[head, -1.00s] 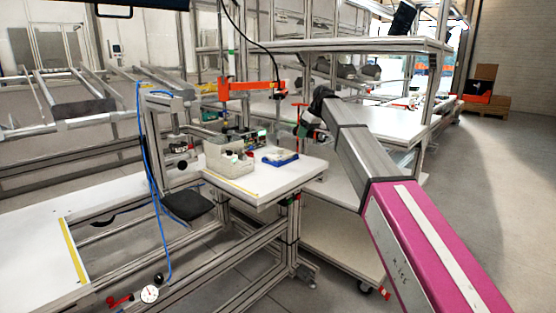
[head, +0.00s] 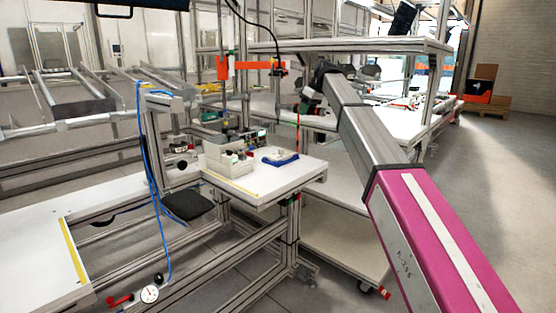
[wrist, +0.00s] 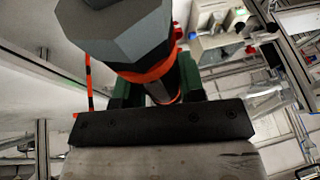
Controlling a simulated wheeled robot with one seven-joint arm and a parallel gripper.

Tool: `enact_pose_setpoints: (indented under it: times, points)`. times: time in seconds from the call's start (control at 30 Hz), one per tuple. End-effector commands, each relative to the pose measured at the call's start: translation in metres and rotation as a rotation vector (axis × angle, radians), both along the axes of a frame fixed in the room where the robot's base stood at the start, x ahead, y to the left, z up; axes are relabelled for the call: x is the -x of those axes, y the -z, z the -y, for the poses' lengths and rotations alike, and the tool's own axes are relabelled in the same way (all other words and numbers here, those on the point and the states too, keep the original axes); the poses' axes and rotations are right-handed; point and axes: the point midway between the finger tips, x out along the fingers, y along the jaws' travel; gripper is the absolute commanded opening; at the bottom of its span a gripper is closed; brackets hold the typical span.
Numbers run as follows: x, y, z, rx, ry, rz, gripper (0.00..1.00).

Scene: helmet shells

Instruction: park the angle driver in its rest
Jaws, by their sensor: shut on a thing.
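My gripper (wrist: 160,100) is shut on the angle driver (wrist: 122,38), seen in the wrist view. The driver has a grey faceted end, an orange ring and a dark body between the green fingers. Its far end is hidden behind the gripper. In the head view my gripper (head: 308,102) is small and dark, above the back right of the white workbench (head: 300,176); the driver cannot be made out clearly there. I cannot tell which part is its rest.
An orange bar (head: 238,68) spans left of my gripper, with a dark cable above it. A red-and-black striped strip (wrist: 89,80) is left of the driver. A shelf rack (head: 350,45) is behind.

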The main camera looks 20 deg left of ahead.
Motion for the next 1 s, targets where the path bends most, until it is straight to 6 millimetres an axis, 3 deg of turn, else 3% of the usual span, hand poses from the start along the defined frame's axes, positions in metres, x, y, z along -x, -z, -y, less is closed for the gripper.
enact_pose_setpoints:
  times: [0.13, 0.47, 1.0]
  points:
    - [0.000, -0.009, 0.000, -0.001, 0.000, 0.000, 0.00]
    - [-0.001, -0.010, 0.001, -0.001, 0.000, 0.000, 0.00]
    - [-0.035, -0.010, 0.036, 0.000, 0.001, 0.000, 0.00]
